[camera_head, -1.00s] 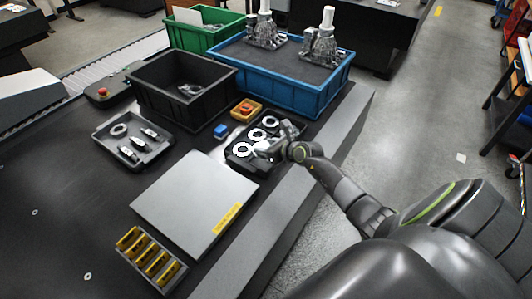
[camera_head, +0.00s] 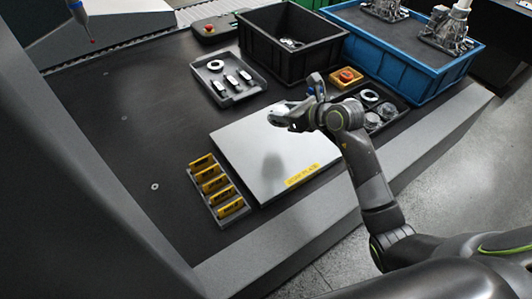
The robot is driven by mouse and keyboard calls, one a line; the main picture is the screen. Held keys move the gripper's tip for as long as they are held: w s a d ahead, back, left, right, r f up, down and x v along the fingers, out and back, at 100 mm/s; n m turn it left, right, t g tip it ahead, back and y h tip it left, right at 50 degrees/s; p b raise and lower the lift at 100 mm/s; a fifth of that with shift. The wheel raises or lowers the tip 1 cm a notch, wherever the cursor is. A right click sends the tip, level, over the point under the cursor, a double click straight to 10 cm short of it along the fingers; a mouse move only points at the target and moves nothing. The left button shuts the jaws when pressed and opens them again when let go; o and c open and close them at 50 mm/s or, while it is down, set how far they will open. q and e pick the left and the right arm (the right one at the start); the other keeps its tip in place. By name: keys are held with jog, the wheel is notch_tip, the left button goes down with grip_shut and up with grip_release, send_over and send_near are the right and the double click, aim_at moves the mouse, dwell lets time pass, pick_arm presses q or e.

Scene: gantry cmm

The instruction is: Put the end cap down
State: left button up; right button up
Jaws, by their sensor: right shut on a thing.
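My right gripper (camera_head: 291,116) is shut on the end cap (camera_head: 279,112), a small silvery round part mostly covered by the fingers. It holds the cap over the far part of the pale grey work plate (camera_head: 250,160), which has a yellow label on its near right edge. A soft shadow falls on the plate below. I cannot tell the gap between cap and plate. Behind my right wrist, a dark parts tray (camera_head: 400,110) holds a white ring and grey round parts; my arm hides some of it. My left gripper is not in view.
A rack of yellow blocks (camera_head: 217,190) lies left of the plate. A tray with a ring and dark tools (camera_head: 217,97), a black bin (camera_head: 262,50), a yellow tray (camera_head: 346,88) and a blue bin (camera_head: 400,70) stand behind. The dark table at left is clear.

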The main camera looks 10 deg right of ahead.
jog(key=shift+s+a, duration=0.15)
jog(key=shift+a, duration=0.5)
jog(key=shift+a+f, duration=0.2)
jog(key=shift+a, duration=0.05)
send_over(278, 146)
notch_tip(278, 146, down, 5)
jog(key=shift+f, duration=0.1)
jog(key=shift+f+b, duration=0.4)
jog(key=shift+f, duration=1.6)
jog(key=o, duration=0.7)
jog(key=shift+f, duration=0.2)
jog(key=shift+c, duration=0.2)
jog(key=o, duration=0.4)
jog(key=shift+o, duration=0.2)
